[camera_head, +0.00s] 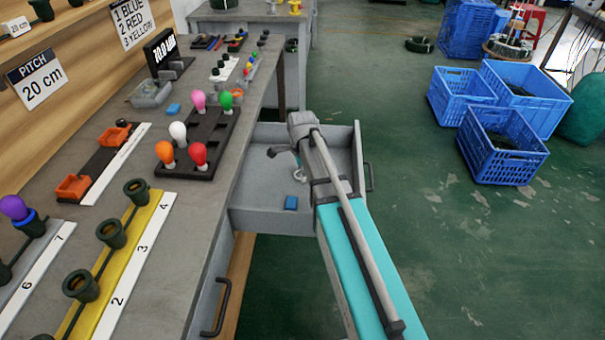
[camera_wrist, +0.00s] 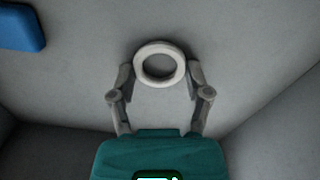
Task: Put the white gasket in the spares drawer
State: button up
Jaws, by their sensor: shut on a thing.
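The white gasket (camera_wrist: 139,66) is a pale ring between the two fingertips of my gripper (camera_wrist: 160,70) in the wrist view. My gripper is shut on its sides. The open spares drawer (camera_head: 256,182) is a grey box pulled out from the bench, and its grey floor and walls fill the wrist view. My gripper (camera_head: 283,151) is inside the drawer's outline in the head view.
A blue block (camera_head: 291,203) lies in the drawer, also in the wrist view's upper left corner (camera_wrist: 20,27). The bench left of the drawer carries a dark tray of coloured bulbs (camera_head: 205,140). A closed drawer's handle (camera_head: 222,305) is nearer. Blue crates (camera_head: 503,145) stand on the floor at right.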

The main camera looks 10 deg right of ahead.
jog(key=shift+f, duration=0.15)
jog(key=o, duration=0.7)
jog(key=shift+o, duration=0.2)
jog(key=shift+r, duration=0.2)
notch_tip(320, 180, up, 12)
jog(key=p, duration=1.2)
dwell(0.6)
